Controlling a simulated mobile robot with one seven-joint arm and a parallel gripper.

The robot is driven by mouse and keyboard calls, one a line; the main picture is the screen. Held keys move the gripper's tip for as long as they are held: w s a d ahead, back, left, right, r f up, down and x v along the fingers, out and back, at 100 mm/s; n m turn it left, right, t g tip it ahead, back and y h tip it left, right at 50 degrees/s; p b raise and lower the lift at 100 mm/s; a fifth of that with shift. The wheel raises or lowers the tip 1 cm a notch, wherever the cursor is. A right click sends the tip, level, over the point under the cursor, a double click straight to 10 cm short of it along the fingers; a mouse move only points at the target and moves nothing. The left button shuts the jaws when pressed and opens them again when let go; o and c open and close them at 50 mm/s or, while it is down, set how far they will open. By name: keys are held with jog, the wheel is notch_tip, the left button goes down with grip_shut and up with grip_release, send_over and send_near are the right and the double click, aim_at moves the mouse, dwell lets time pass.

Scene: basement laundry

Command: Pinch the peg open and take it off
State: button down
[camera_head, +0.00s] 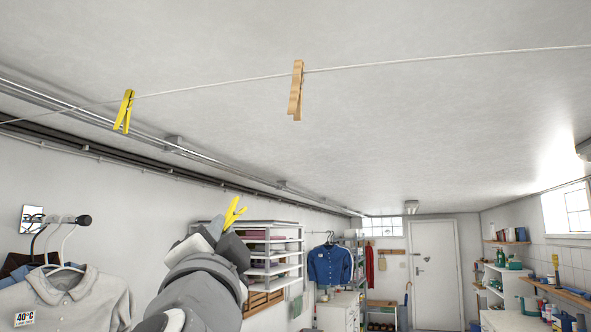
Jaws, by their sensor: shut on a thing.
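My gripper (227,228) is at the lower left of centre in the head view, shut on a yellow peg (235,210). The held peg's upper part sticks out above the fingers in a V shape; its lower end is hidden by the gripper. In the picture it shows well below the washing line (220,81) and apart from it. A second yellow peg (124,111) hangs on the line at the left. A wooden peg (296,92) hangs on the line near the middle.
Shirts on hangers (72,298) hang at the lower left. A white shelf unit (290,240) stands behind my gripper. A blue shirt (330,264) hangs farther back. A white door (433,272) is at the far end. The space under the line at the centre right looks clear.

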jog(key=f+g+h+p, duration=0.1)
jog(key=g+p, duration=0.1)
jog(key=f+m+g+h+p, duration=0.1)
jog(key=g+p, duration=0.1)
jog(key=p, duration=0.1)
jog(key=shift+s+f+m, duration=0.2)
jog(key=shift+f+m, duration=0.1)
jog(key=shift+f, duration=0.1)
dwell(0.5)
jog(key=shift+w+d+r, duration=0.1)
notch_tip(320, 180, up, 3)
jog(key=t+y+b, duration=0.1)
jog(key=t+b, duration=0.1)
jog(key=b, duration=0.1)
jog(key=n+t+y+b, duration=0.1)
jog(key=t+b, duration=0.1)
jog(key=b, duration=0.2)
jog(key=shift+w+r+n, duration=0.1)
jog(key=shift+w+n, duration=0.05)
jog(key=shift+n, duration=0.15)
dwell(0.3)
